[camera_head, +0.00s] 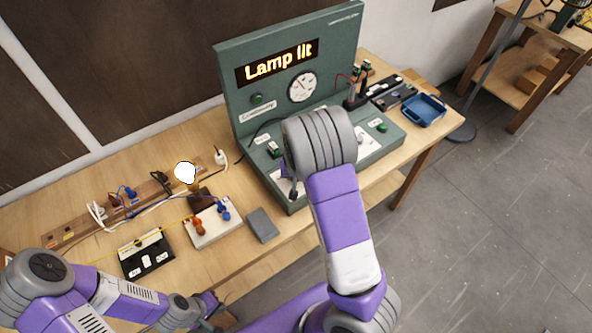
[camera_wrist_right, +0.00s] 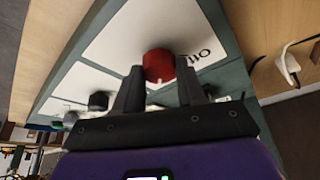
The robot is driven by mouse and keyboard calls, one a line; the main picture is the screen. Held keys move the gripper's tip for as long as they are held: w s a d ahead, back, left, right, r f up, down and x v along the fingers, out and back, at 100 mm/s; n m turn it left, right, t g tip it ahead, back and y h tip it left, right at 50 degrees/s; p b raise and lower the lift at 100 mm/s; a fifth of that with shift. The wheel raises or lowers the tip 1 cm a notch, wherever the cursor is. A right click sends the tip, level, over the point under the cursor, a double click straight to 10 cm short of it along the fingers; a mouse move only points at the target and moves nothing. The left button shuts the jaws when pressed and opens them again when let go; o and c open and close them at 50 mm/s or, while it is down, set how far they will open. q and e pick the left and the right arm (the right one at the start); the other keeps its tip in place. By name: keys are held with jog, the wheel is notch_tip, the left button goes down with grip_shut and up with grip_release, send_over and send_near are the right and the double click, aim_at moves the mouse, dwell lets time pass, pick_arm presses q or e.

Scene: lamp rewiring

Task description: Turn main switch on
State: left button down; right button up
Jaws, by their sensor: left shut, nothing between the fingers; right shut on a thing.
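The green console (camera_head: 232,62) stands on the wooden table, with a lit sign (camera_head: 277,63) reading "Lamp lit". In the right wrist view, a red knob (camera_wrist_right: 158,65) sits on a white label plate of the console; I take it for the main switch. My right gripper (camera_wrist_right: 160,84) is shut on this knob, one finger on each side. In the head view my right arm hides the knob and most of that gripper. My left gripper (camera_head: 215,309) is shut and empty, low near the table's front edge. The lamp bulb (camera_head: 185,172) glows white on the wooden strip.
A white block with orange and blue plugs (camera_head: 212,224), a black-and-white box (camera_head: 146,255) and a grey slab (camera_head: 263,225) lie left of the console. A blue tray (camera_head: 424,110) lies at its right. Wires cross the table's left part.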

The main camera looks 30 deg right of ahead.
jog(key=shift+m, duration=0.3)
jog(key=o, duration=1.1)
jog(key=shift+c, duration=0.2)
jog(key=p+v, duration=0.1)
jog(key=v, duration=0.6)
jog(key=shift+r+p, duration=0.3)
jog(key=shift+p, duration=0.05)
jog(key=shift+a, duration=0.1)
